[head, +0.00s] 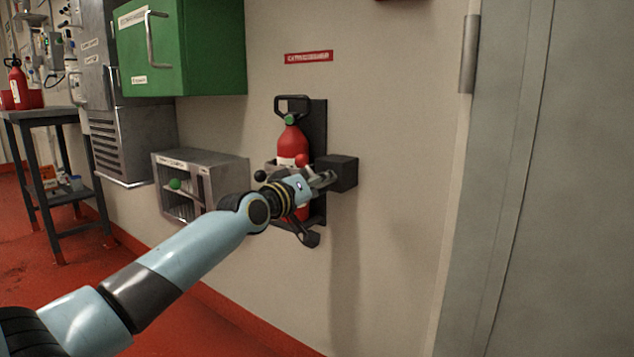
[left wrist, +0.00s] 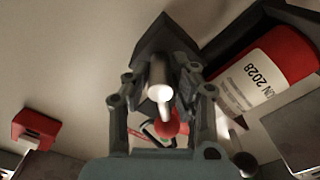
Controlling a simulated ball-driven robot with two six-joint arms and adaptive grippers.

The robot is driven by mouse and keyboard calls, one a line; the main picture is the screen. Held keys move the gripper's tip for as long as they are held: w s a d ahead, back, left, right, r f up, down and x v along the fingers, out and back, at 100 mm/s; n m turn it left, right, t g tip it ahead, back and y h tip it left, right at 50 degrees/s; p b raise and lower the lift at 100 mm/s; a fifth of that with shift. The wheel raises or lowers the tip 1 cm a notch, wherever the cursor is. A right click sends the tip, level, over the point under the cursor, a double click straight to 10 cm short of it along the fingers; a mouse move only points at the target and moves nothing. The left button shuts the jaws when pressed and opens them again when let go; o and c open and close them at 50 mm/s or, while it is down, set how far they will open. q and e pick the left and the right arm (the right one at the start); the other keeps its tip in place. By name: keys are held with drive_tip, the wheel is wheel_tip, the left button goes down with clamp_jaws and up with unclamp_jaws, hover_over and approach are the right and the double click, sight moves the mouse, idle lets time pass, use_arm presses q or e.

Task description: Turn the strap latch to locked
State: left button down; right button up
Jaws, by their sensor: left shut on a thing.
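A red fire extinguisher (head: 291,146) with a white label stands upright in a dark wall bracket (head: 319,130). A dark block (head: 344,172) sits at its right. The strap latch shows as a lever with a red ball knob (head: 301,160) beside the block. In the left wrist view the lever's pale metal rod (left wrist: 160,76) and red knob (left wrist: 171,122) lie between the fingers. My left gripper (head: 326,179) is shut on the latch lever, in front of the extinguisher's lower right side. The gripper hides part of the strap, and the latch's marking cannot be read.
A green cabinet (head: 213,45) hangs at the upper left, above a grey open box (head: 215,160) with a green knob. A grey door (head: 545,180) stands at the right. The wall between the bracket and the door is clear.

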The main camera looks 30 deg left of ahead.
use_arm(q)
drive_tip(key=n+p, duration=0.1)
drive_tip(key=n, duration=0.3)
drive_tip(key=shift+n+p, duration=0.3)
drive_tip(key=shift+f+n+p, duration=0.1)
drive_tip(key=shift+n+p, duration=0.3)
drive_tip(key=shift+n, duration=1.3)
use_arm(e)
drive_tip(key=s+d+f, duration=0.2)
drive_tip(key=s+f, duration=0.3)
drive_tip(key=f, duration=0.1)
drive_tip(key=shift+s, duration=0.45)
use_arm(q)
drive_tip(key=c, duration=1.1)
unclamp_jaws()
drive_tip(key=shift+s, duration=0.1)
drive_tip(key=shift+s+a, duration=0.2)
drive_tip(key=shift+s, duration=1.65)
drive_tip(key=shift+s+a, duration=0.15)
drive_tip(key=shift+s, duration=1.7)
